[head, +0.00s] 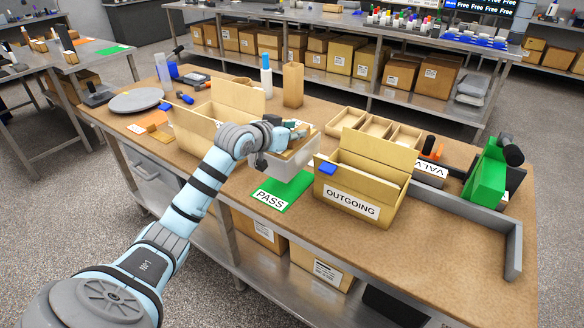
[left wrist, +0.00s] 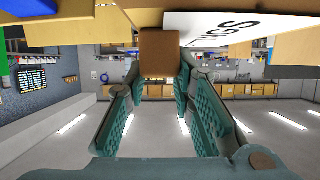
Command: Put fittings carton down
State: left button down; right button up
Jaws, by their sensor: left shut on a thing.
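The fittings carton (head: 297,165) is in the head view, with a pale front face and brown edges. It hangs above the green PASS mat (head: 293,188), near the middle of the bench. My left gripper (head: 289,134) is at its top and shut on it. In the left wrist view a brown part (left wrist: 159,50) of the carton sits between my left fingertips (left wrist: 160,76), and a white label ending in "NGS" (left wrist: 230,25) shows beside it. The carton's underside is hidden. My right gripper is in neither view.
The OUTGOING box (head: 349,198) stands close on the right of the mat, and an open carton (head: 238,97) stands on the left. A tall brown box (head: 293,85), a white bottle (head: 266,75) and a divided tray (head: 373,128) are behind. Bare bench (head: 440,240) lies at right front.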

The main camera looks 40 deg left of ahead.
aim_at(293, 161)
pick_arm(q)
notch_tip(293, 161, down, 10)
jog(key=shift+r+b, duration=0.2)
jog(key=shift+b, duration=0.3)
jog(key=c, duration=1.4)
grip_release()
jog(key=shift+o, duration=0.2)
jog(key=shift+s, duration=0.1)
jog(key=p+v, duration=0.3)
jog(key=v, duration=0.9)
jog(key=shift+r, duration=0.1)
jog(key=shift+d, duration=0.1)
